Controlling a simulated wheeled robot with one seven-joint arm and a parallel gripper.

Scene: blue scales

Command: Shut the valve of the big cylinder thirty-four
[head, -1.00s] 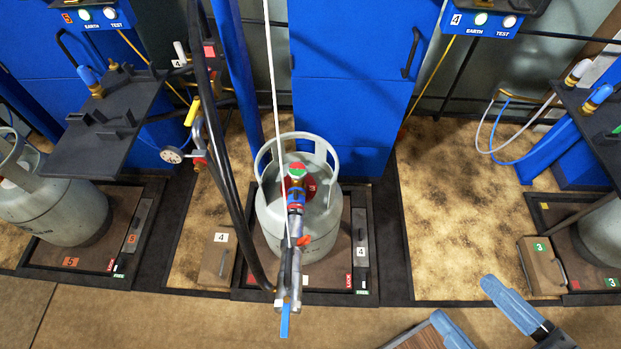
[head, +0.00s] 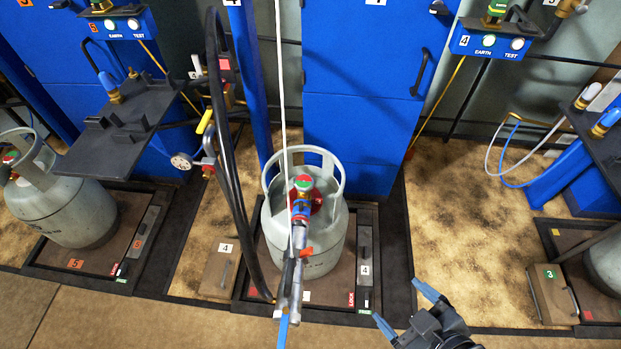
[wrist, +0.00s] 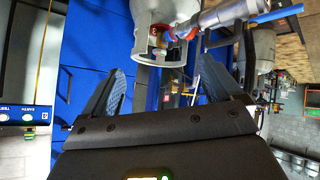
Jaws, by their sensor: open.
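A big grey cylinder (head: 325,235) stands upright on the scale marked 4, in the middle of the head view. I cannot read a number thirty-four on it. Its valve (head: 304,184), with a green and red top, sits inside the collar. A filling head (head: 299,240) with a blue lever is joined to the valve and hides part of it. The cylinder also shows in the wrist view (wrist: 150,30), partly cut off. My gripper (head: 405,308) is open and empty, to the right of and nearer than the cylinder; its blue fingers show in the wrist view (wrist: 162,80).
A black hose (head: 222,170) and a thin white line hang close to the cylinder's left. Another grey cylinder (head: 60,205) stands on scale 5 at left. A brown box (head: 552,295) marked 3 is at right. Blue cabinets (head: 370,60) stand behind. Floor right of scale 4 is clear.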

